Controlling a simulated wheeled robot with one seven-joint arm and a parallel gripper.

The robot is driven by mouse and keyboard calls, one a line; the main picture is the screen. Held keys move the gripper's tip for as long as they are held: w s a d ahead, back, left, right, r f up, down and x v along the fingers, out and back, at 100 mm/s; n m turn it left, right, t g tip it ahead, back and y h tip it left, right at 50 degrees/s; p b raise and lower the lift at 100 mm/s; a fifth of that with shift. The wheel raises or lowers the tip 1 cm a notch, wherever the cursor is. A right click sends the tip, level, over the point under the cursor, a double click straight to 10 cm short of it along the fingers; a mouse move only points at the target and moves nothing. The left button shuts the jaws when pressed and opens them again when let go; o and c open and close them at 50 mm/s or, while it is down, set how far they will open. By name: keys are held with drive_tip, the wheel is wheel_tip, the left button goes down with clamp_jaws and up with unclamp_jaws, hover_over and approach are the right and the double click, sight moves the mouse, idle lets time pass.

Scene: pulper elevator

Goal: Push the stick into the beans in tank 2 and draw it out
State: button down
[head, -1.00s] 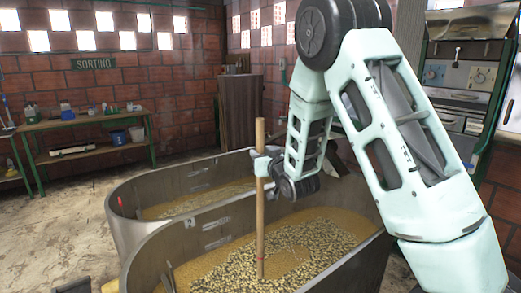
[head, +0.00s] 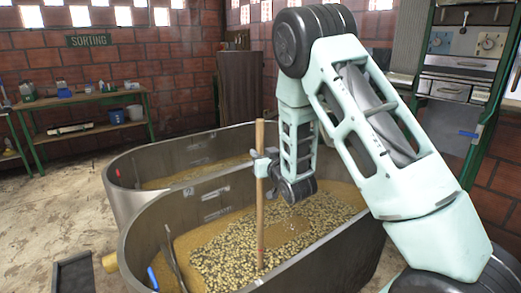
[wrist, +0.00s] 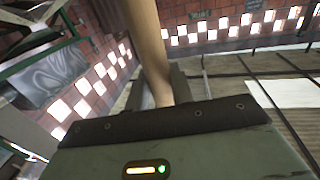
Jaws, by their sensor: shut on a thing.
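My gripper (head: 261,166) is shut on the wooden stick (head: 260,205), gripping its upper part. The stick stands nearly upright over the near tank (head: 345,262), which bore the label 2 in the earlier view. Its lower end, below a small red band, meets the beans (head: 225,255) in the picture. I cannot tell how deep it is in them, if at all.
A second metal tank (head: 118,190) adjoins behind. A dark tray (head: 73,272) lies at lower left. A green workbench (head: 85,125) stands by the brick wall; a control panel (head: 465,45) stands at right.

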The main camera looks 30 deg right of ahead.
wheel_tip(320, 180, down, 17)
drive_tip(key=b, duration=0.9)
drive_tip(key=shift+f, duration=0.2)
wheel_tip(320, 180, up, 44)
drive_tip(key=p, duration=2.4)
hover_over(262, 201)
drive_tip(key=w, duration=0.1)
drive_tip(key=shift+f, duration=0.15)
drive_tip(key=shift+w+f, duration=0.1)
drive_tip(key=shift+f, duration=0.05)
drive_tip(key=s+a+f+y+b, duration=0.1)
drive_tip(key=a+f+b, duration=0.2)
drive_tip(key=f, duration=0.9)
drive_tip(key=s+a+f+n+y+b, duration=0.1)
drive_tip(key=a+f+b, duration=0.2)
drive_tip(key=a+f, duration=0.4)
wheel_tip(262, 201, down, 6)
drive_tip(key=shift+a+n+y, duration=0.2)
drive_tip(key=shift+n+y, duration=0.1)
drive_tip(key=shift+s, duration=0.1)
